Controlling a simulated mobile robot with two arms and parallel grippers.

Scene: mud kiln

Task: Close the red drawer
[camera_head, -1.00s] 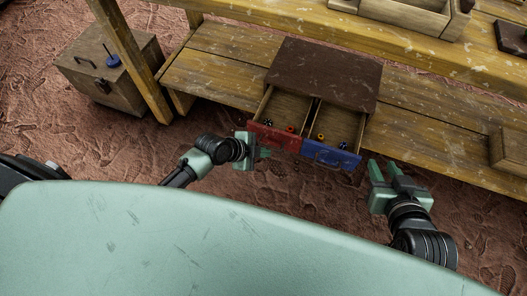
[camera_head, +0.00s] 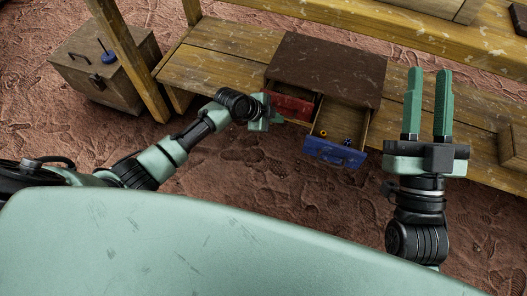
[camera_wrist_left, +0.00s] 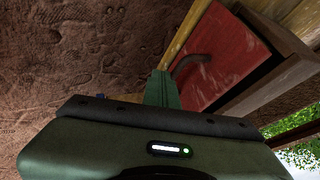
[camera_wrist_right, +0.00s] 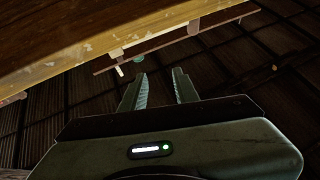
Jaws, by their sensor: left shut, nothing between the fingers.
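A brown cabinet (camera_head: 330,65) holds two drawers side by side. My left gripper (camera_head: 274,116) is shut and empty, right in front of the red drawer. In the left wrist view its fingers (camera_wrist_left: 162,88) are beside the dark handle (camera_wrist_left: 190,64) on the red front (camera_wrist_left: 228,58); contact is unclear. My right gripper (camera_head: 428,105) is open and empty, to the right of the cabinet.
The blue drawer (camera_head: 335,152) is pulled out, with small items inside. The cabinet stands on a low wooden shelf (camera_head: 210,62). A wooden chest (camera_head: 105,75) is at the left, past a table leg. A wooden box edge (camera_head: 514,147) is at the right.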

